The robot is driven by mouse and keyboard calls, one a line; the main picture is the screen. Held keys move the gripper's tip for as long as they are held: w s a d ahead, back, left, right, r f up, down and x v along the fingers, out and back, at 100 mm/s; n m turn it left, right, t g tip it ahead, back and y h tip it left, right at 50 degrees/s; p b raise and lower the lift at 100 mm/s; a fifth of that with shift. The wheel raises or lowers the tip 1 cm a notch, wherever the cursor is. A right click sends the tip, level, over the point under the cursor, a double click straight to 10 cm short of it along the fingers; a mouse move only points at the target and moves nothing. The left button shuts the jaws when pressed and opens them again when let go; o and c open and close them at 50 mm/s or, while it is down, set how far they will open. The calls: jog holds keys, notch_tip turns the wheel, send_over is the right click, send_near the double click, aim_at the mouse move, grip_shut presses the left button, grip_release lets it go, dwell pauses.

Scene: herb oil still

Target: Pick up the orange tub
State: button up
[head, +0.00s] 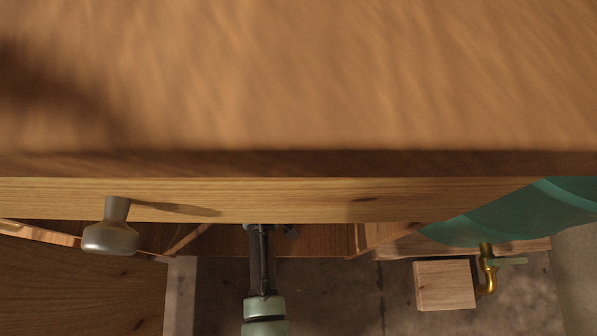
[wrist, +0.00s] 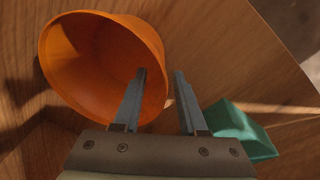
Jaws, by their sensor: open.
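The orange tub (wrist: 85,70) lies in the upper left of the wrist view, its round mouth turned toward the camera. My gripper (wrist: 160,75) is open there. Its left finger overlaps the tub's mouth and its right finger is just outside the tub's right side, so the tub's wall shows between them. I cannot tell whether either finger touches it. In the head view the tub is not visible, and my arm reaches in under the wooden edge, which hides most of the gripper.
A teal block-like object (wrist: 243,130) sits right of my gripper on the wooden surface. In the head view a broad wooden top (head: 300,80) fills the upper half, above a drawer front with a grey knob (head: 110,235). A teal vessel (head: 520,212) with a brass tap (head: 488,270) and a wooden block (head: 444,285) are at right.

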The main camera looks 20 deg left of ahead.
jog(key=shift+w+f+b, duration=0.2)
jog(key=shift+f+b, duration=0.4)
jog(key=shift+f, duration=0.6)
jog(key=shift+r, duration=0.1)
grip_shut()
dwell(0.4)
